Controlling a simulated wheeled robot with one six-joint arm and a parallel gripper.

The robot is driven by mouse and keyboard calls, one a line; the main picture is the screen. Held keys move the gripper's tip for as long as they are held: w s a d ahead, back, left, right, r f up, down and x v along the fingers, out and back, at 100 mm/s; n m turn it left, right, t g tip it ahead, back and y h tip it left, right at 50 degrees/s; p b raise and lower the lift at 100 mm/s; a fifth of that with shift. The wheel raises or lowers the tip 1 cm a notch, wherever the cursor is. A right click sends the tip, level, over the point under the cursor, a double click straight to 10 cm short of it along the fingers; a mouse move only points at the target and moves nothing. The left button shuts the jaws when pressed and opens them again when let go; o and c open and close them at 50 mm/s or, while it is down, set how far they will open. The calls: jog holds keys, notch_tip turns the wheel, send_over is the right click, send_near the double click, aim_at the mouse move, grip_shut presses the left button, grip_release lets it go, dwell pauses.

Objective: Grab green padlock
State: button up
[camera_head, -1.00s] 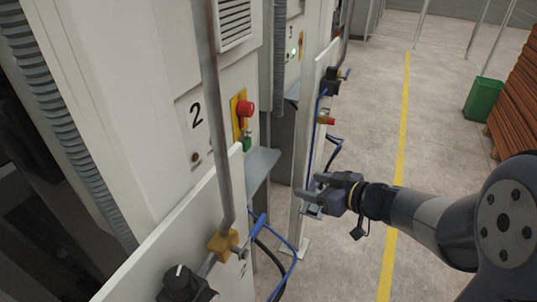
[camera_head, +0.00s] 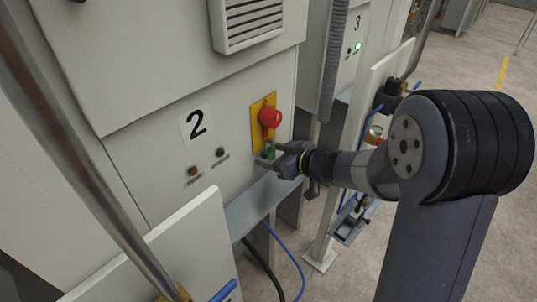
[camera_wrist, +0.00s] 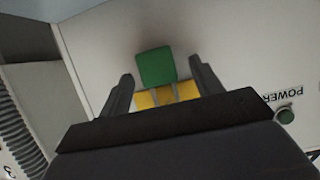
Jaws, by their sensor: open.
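The green padlock (camera_wrist: 156,67) hangs at the yellow plate (camera_wrist: 143,101) of the red switch, between my two fingers in the wrist view. My gripper (camera_wrist: 160,82) is open, with one finger on each side of it. I cannot tell whether either finger touches the padlock. In the head view the padlock (camera_head: 268,153) is small and partly hidden by my gripper (camera_head: 265,158), which reaches in from the right. The red switch knob (camera_head: 270,117) sits on the yellow plate just above.
A grey ledge (camera_head: 250,207) juts out below my gripper. A metal pipe (camera_head: 85,170) and a white board (camera_head: 170,250) stand in front at the left.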

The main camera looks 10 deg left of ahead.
jog(key=shift+d, duration=0.1)
jog(key=c, duration=1.1)
jog(key=shift+r, duration=0.1)
